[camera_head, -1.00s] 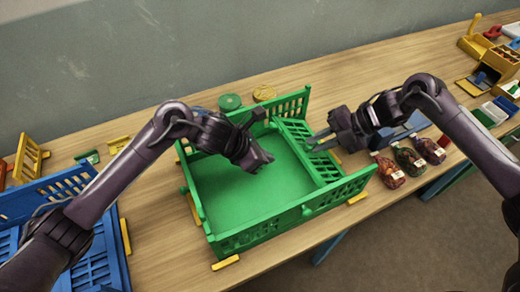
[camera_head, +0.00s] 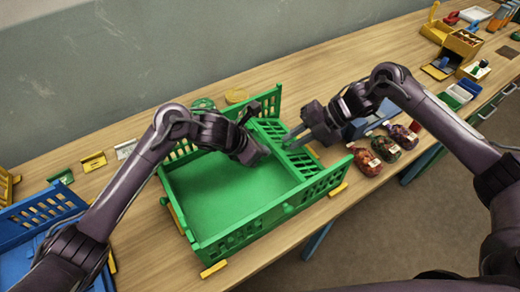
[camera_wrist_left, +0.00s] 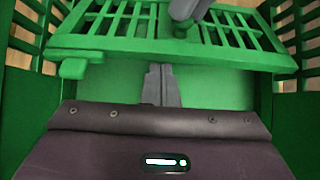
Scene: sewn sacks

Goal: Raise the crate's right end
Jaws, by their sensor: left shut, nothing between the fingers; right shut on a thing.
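The green crate (camera_head: 225,195) stands on the wooden table, its floor bare. Its right end is a slotted green panel (camera_head: 300,160), which appears to slant inward over the floor; the left wrist view also shows this panel (camera_wrist_left: 115,30) with a knob (camera_wrist_left: 181,30) on it. My right gripper (camera_head: 288,138) is at this panel, shut on what appears to be the knob; the exact contact is partly hidden. My left gripper (camera_head: 264,156) is shut and empty above the crate floor, beside the panel. Its closed fingertips (camera_wrist_left: 160,70) point at the panel without visibly holding it.
Three filled sacks (camera_head: 384,149) lie right of the crate. A blue crate (camera_head: 40,215) stands at the left. Yellow blocks (camera_head: 214,269) sit around the green crate. Open boxes (camera_head: 460,45) stand far right.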

